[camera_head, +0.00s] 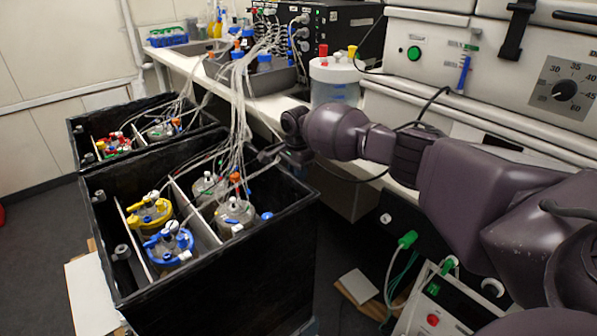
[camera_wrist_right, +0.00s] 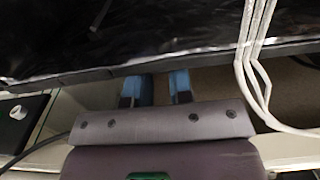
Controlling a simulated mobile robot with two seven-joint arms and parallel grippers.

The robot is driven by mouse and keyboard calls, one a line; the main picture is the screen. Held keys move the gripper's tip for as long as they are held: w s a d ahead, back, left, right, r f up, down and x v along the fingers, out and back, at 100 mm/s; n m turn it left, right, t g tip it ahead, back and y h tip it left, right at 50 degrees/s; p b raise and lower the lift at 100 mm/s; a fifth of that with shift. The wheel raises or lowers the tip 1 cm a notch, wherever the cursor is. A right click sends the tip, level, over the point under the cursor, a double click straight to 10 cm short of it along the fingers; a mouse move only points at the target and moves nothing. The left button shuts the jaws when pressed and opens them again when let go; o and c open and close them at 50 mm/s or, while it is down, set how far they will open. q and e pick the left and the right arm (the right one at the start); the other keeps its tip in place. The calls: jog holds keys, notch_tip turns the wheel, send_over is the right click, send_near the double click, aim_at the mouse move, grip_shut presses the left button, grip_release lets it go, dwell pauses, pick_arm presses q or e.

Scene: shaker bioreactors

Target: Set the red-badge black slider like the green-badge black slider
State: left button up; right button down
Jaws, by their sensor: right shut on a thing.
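My right gripper (camera_head: 270,153) is beside the right rim of the near black box, small and partly hidden by tubes. In the right wrist view its two blue-sided fingers (camera_wrist_right: 156,88) stand a little apart, with their tips at a dark edge. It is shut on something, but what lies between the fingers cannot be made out. I cannot pick out a black slider with a red badge or one with a green badge. A white control box at the bottom right shows a green square (camera_head: 433,290) and a red spot (camera_head: 433,319). My left gripper is not in view.
The near black box (camera_head: 215,292) holds several vessels with blue and yellow caps; another black box (camera_head: 93,118) stands behind it. White tubes (camera_wrist_right: 252,45) hang close to the right gripper. A bench (camera_head: 270,112) and white equipment (camera_head: 430,70) are on the right.

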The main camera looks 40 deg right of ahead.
jog(key=shift+r, duration=0.15)
jog(key=c, duration=1.1)
grip_release()
jog(key=shift+a, duration=0.1)
jog(key=shift+o, duration=0.5)
jog(key=shift+r, duration=0.25)
notch_tip(320, 180, up, 10)
jog(key=p, duration=0.2)
jog(key=shift+p, duration=0.3)
